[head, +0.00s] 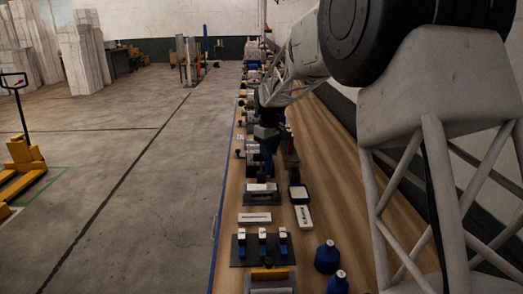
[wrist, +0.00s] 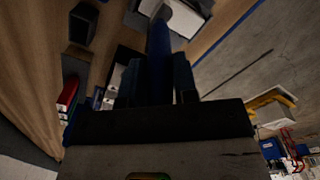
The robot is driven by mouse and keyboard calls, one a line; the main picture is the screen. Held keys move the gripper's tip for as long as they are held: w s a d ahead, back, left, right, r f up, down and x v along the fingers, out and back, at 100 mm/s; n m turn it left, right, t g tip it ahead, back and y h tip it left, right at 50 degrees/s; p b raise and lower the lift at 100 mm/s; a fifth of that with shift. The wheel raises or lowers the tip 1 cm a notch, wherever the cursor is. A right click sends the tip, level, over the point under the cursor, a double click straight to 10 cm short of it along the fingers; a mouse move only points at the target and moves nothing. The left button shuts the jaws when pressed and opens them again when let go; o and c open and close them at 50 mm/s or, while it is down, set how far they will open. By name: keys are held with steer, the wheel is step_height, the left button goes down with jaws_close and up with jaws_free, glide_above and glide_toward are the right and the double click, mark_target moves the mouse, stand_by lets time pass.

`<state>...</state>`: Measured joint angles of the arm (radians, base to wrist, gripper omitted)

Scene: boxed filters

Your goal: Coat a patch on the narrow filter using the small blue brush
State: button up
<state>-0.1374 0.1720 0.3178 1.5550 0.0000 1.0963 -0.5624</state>
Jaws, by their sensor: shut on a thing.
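My gripper (head: 267,148) hangs over the wooden bench in the head view, small and dark. In the wrist view its two dark fingers (wrist: 158,85) are shut on a slim blue handle (wrist: 159,42), which I take for the small blue brush. The handle points away from the gripper; its bristles cannot be made out. Beyond its far end lies a pale, flat-topped piece (wrist: 188,20), cut by the top edge. In the head view a pale block in a dark holder (head: 261,199) stands just below the gripper; it may be the narrow filter. I cannot tell whether the brush touches it.
A dark blue tray (head: 299,203) with a pale inside sits right of the holder. White label plates (head: 254,218) lie nearer. A dark rack (head: 262,258) holds three blue-and-white pieces. Blue bottles (head: 327,259) stand at the near right. More items crowd the far bench.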

step_height(320, 180, up, 8)
steer(key=d, duration=0.2)
steer(key=shift+d, duration=0.4)
stand_by(0.4)
stand_by(0.7)
stand_by(0.5)
